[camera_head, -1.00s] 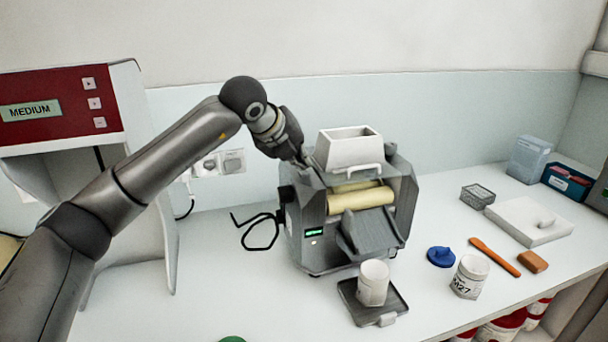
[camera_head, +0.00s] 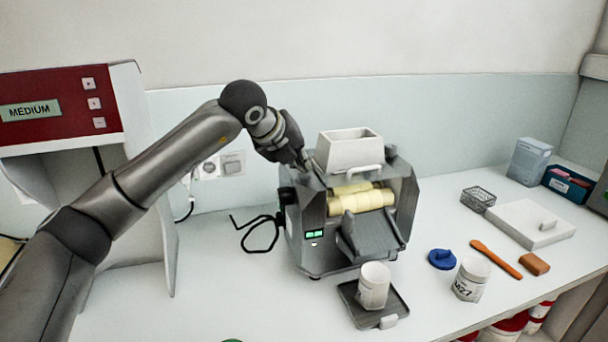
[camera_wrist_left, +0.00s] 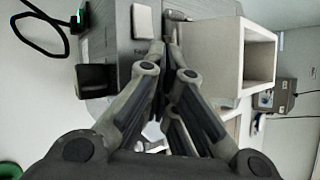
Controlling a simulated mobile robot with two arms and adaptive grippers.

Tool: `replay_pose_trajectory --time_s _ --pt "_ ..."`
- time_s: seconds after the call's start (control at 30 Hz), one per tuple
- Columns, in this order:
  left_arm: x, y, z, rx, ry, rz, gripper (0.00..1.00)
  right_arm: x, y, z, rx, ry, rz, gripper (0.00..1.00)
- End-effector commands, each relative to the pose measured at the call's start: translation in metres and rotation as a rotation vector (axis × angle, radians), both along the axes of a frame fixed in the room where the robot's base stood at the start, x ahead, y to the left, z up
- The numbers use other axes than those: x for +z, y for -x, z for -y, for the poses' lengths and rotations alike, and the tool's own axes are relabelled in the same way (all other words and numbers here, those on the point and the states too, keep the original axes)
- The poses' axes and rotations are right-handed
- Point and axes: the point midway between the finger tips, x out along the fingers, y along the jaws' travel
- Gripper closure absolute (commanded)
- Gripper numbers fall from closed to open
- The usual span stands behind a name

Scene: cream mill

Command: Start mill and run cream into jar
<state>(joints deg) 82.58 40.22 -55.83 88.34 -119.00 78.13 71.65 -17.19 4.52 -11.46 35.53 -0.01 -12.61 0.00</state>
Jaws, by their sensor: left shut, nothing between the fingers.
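The grey mill (camera_head: 318,250) stands on the counter with a white hopper (camera_head: 350,152) on top. Its pale yellow rollers (camera_head: 360,200) show at the front, and its small display (camera_head: 314,234) is lit green. A sloping grey apron (camera_head: 372,236) comes down from the rollers. An open white jar (camera_head: 374,286) stands upright on a dark tray (camera_head: 352,302) below the apron. My left gripper (camera_head: 306,164) is shut and empty at the top left of the mill. In the left wrist view its fingers (camera_wrist_left: 165,50) are beside a light square (camera_wrist_left: 142,21) on the mill's top; contact cannot be told.
A black cable (camera_head: 262,232) lies left of the mill.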

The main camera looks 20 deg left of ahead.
Motion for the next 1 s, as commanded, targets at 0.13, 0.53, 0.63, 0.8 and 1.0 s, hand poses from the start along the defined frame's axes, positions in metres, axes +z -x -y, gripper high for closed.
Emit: replay_pose_trajectory --time_s 0.13,0.53,0.63,0.8,1.0 --pt "-0.002 0.0 0.0 0.0 0.0 -0.001 1.0 -0.002 0.0 0.0 0.0 0.0 0.0 0.6" --pt "0.002 0.0 0.0 -0.001 0.0 -0.002 1.0 0.001 0.0 0.0 0.0 0.0 0.0 0.6" --pt "0.008 0.0 0.0 -0.001 0.0 -0.001 1.0 0.003 0.0 0.0 0.0 0.0 0.0 0.6" --pt "0.014 0.0 0.0 0.0 0.0 -0.001 1.0 0.005 0.0 0.0 0.0 0.0 0.0 0.6" --pt "0.014 0.0 0.0 0.0 0.0 -0.001 1.0 0.005 0.0 0.0 0.0 0.0 0.0 0.6"
